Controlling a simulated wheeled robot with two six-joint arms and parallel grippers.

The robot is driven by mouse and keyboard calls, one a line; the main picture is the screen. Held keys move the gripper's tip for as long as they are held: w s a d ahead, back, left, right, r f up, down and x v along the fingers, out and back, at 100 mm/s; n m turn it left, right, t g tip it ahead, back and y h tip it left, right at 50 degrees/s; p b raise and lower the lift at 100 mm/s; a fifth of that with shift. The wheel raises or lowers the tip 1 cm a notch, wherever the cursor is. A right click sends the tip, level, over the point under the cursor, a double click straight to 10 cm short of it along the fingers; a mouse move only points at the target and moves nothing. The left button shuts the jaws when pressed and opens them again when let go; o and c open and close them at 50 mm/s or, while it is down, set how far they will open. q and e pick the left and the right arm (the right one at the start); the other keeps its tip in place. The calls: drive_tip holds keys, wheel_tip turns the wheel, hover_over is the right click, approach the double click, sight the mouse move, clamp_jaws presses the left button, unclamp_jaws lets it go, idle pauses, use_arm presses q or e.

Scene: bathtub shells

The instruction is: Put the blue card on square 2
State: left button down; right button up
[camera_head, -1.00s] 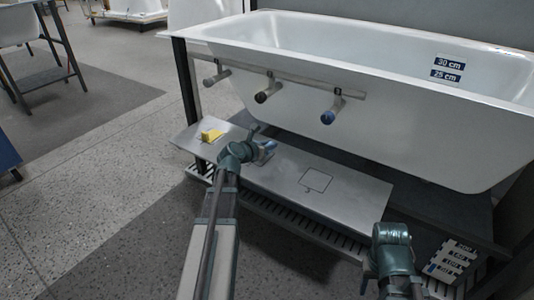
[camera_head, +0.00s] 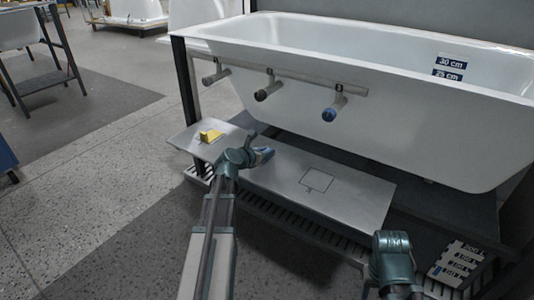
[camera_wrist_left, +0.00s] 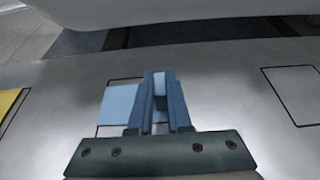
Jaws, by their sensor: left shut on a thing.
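My left gripper (camera_head: 264,155) is low over the metal shelf in front of the tub, left of an outlined square (camera_head: 317,180). In the left wrist view its blue fingers (camera_wrist_left: 160,100) are shut on the light blue card (camera_wrist_left: 118,104), which shows between them and sticks out to the left. I cannot tell whether the card touches the shelf. Part of a dark outline shows behind the card. The outlined square to the right is empty in the left wrist view (camera_wrist_left: 293,95). No square's number is readable. My right arm is at the lower right; its fingers do not show.
A yellow card (camera_head: 210,136) lies at the left end of the metal shelf (camera_head: 350,200). The white bathtub (camera_head: 400,120) overhangs the back of the shelf. A rail with three knobs (camera_head: 268,86) hangs above. A block of labelled plates (camera_head: 458,262) is at lower right.

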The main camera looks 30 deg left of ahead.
use_arm(q)
drive_tip(key=shift+f, duration=0.2)
drive_tip(key=c, duration=0.9)
unclamp_jaws()
drive_tip(key=shift+r, duration=0.1)
drive_tip(key=shift+o, duration=0.2)
drive_tip(key=shift+r, duration=0.15)
drive_tip(key=shift+s+r, duration=0.2)
drive_tip(key=shift+s, duration=0.1)
drive_tip(key=p+v, duration=0.4)
drive_tip(key=v, duration=0.7)
drive_tip(key=shift+s+p, duration=0.15)
drive_tip(key=shift+p, duration=0.2)
